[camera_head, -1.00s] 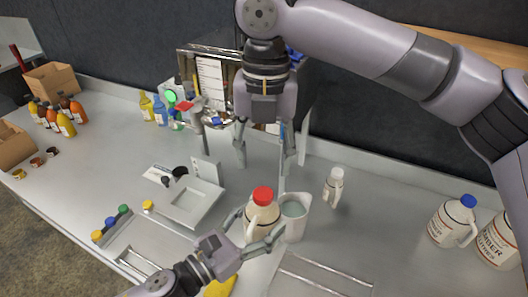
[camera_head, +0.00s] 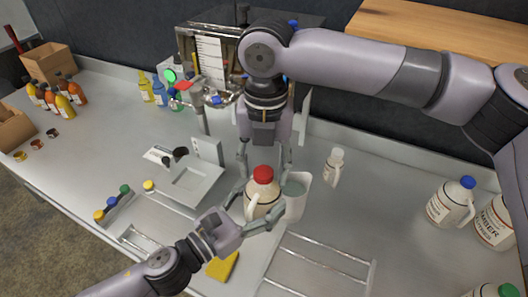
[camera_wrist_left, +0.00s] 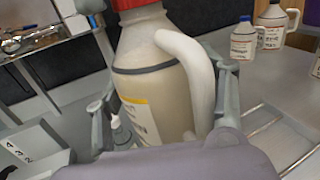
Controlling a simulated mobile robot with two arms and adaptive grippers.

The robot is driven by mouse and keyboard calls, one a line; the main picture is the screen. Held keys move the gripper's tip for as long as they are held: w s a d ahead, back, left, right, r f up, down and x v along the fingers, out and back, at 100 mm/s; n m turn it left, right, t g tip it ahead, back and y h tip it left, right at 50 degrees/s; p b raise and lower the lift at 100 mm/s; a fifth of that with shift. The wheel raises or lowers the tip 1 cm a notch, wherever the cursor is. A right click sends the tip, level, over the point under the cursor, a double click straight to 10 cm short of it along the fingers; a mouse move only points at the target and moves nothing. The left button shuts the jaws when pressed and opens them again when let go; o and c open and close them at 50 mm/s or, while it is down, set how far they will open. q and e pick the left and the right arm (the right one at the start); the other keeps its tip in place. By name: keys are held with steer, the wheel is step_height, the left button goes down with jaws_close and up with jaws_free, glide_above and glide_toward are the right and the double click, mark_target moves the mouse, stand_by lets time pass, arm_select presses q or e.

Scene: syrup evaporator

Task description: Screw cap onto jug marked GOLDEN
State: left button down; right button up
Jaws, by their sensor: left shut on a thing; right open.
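A cream jug with a handle (camera_head: 262,203) stands upright on the steel counter, with a red cap (camera_head: 263,175) at its top. Whether the cap is fully seated cannot be told. My left gripper (camera_head: 262,210) is shut around the jug's body. The left wrist view shows the jug (camera_wrist_left: 150,80) large between the fingers, with a yellow-edged label turned aside; its wording is not readable. My right gripper (camera_head: 264,168) points down from above, open, with its fingers to either side of the red cap and apparently clear of it.
A white pitcher (camera_head: 298,195) stands close against the jug's right side. A small white bottle (camera_head: 334,167) is farther right. A blue-capped jug (camera_head: 451,203) stands at the right. A scale (camera_head: 192,182) and a rack of coloured caps (camera_head: 112,203) are left. A wire rack (camera_head: 318,262) lies in front.

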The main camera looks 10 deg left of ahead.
steer(key=shift+f, duration=0.1)
steer(key=shift+c, duration=0.5)
jaws_close()
steer(key=m, duration=0.6)
steer(key=shift+m, duration=0.3)
steer(key=m, duration=2)
steer(key=shift+m, duration=0.4)
steer(key=shift+o, duration=1.1)
jaws_free()
